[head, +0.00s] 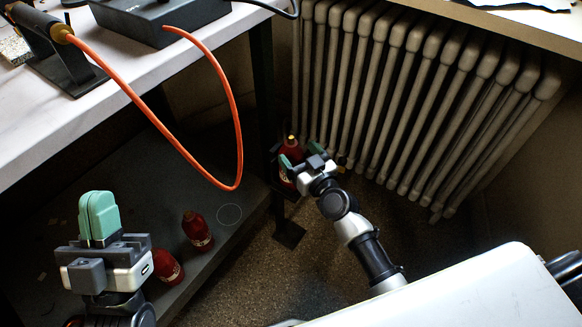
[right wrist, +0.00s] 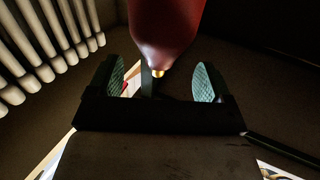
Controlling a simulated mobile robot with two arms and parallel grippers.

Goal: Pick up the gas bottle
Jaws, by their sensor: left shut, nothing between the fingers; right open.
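A red gas bottle with a brass tip (head: 291,148) stands beyond my right gripper in the head view, near the radiator. My right gripper (head: 303,160) is open, its teal-padded fingers close to the bottle and partly hiding it. In the right wrist view the bottle (right wrist: 167,28) fills the top middle, its brass tip over the gap between the open fingers (right wrist: 160,83). Contact cannot be made out. Two more red bottles, one (head: 197,230) and another (head: 168,267), are on the low shelf. My left gripper (head: 99,217) is shut and empty at the lower left.
A cast-iron radiator (head: 400,95) lines the wall behind the right gripper. An orange hose (head: 228,110) loops down from the workbench (head: 60,135). The low dark shelf (head: 60,215) lies under the bench. A white surface (head: 470,295) is at the lower right.

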